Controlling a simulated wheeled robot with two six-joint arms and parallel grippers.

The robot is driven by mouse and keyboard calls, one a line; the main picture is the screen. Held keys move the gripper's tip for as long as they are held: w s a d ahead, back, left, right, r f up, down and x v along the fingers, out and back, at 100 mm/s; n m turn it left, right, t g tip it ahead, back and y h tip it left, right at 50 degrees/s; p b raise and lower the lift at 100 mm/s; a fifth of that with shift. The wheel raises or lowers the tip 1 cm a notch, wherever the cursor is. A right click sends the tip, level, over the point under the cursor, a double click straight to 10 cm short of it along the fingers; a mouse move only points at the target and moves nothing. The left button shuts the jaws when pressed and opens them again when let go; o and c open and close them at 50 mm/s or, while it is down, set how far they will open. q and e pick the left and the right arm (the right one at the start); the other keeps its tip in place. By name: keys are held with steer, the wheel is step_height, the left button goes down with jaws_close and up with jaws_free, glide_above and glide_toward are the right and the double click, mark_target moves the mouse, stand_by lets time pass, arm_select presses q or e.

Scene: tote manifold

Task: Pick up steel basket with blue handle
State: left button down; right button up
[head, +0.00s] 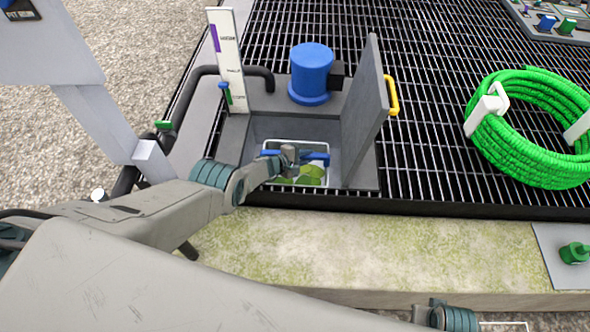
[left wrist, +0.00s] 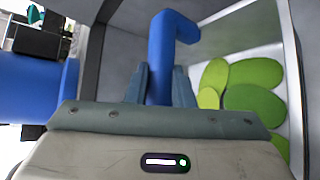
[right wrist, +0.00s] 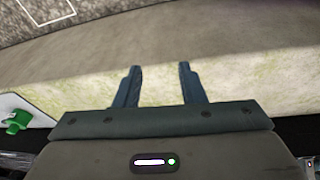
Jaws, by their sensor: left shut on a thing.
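The steel basket (head: 327,147) sits inside an open grey box set in the grating. It holds several green leaf-like pieces (head: 312,172). Its blue handle (head: 318,157) spans the basket's top. My left gripper (head: 290,158) reaches down over the basket and is shut on the handle. In the left wrist view the blue handle (left wrist: 160,75) stands between the two fingers, with the green pieces (left wrist: 245,85) to the right. My right gripper (right wrist: 160,85) is open and empty in the right wrist view, above the pale ledge.
The box's grey lid (head: 365,100) with a yellow handle (head: 392,95) stands open at the right. A blue cylinder (head: 311,72) stands behind the box, and a white gauge board (head: 228,60) at its left. A coiled green hose (head: 530,130) lies on the grating farther right.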

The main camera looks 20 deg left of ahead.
arm_select(q)
steer(key=shift+r, duration=0.15)
